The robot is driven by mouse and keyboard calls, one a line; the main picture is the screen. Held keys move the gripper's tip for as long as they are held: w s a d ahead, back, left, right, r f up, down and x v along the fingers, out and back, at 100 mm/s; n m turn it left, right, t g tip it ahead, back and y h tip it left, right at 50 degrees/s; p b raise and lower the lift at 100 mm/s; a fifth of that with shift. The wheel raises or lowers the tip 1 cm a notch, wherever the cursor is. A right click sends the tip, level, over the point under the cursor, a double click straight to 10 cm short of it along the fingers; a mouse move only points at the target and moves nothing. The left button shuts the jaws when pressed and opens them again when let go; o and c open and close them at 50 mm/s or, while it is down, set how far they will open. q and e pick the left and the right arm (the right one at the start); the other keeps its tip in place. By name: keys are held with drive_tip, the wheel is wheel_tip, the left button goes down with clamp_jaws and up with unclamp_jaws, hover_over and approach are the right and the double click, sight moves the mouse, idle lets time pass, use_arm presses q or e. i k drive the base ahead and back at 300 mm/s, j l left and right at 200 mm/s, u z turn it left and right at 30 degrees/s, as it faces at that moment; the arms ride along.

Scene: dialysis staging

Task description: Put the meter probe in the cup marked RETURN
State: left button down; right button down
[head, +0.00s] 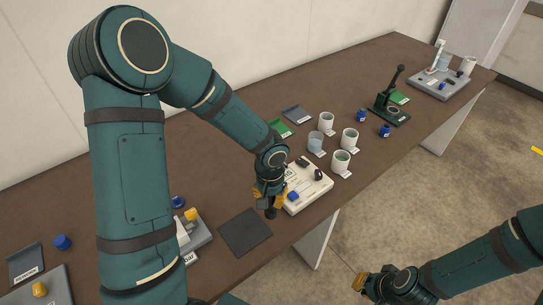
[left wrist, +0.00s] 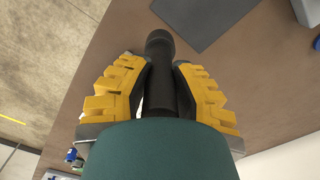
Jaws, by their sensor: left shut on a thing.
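My left gripper (head: 269,198) is shut on the black meter probe (head: 270,213). In the left wrist view the probe (left wrist: 160,60) sticks out between the yellow finger pads (left wrist: 161,92). The gripper is beside the near-left corner of the white meter board (head: 318,188), next to the dark mat. Several cups stand in a cluster beyond the board: one at the back (head: 326,121), one at left (head: 315,142), one at right (head: 349,139) and one nearest (head: 341,162). Each has a small label, too small to read. My right gripper (head: 361,283) is off the table; its opening is unclear.
The dark square mat (head: 245,233) lies bare near the front edge. A green tray (head: 281,128) and a grey tray (head: 297,114) lie behind the cups. A grey station (head: 440,84) is at the far end.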

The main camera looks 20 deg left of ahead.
sight(325, 128)
drive_tip(key=i+l, duration=0.1)
drive_tip(key=l, duration=0.25)
drive_tip(key=i+l, duration=0.1)
drive_tip(key=l, duration=0.25)
drive_tip(key=i+l+u, duration=0.1)
drive_tip(key=l, duration=0.2)
drive_tip(key=i+l, duration=0.15)
drive_tip(key=l, duration=0.2)
drive_tip(key=i+l+u, duration=0.15)
drive_tip(key=i+l, duration=0.5)
drive_tip(key=i+j, duration=0.1)
drive_tip(key=i, duration=0.25)
drive_tip(key=i+j+u, duration=0.1)
drive_tip(key=i, duration=0.3)
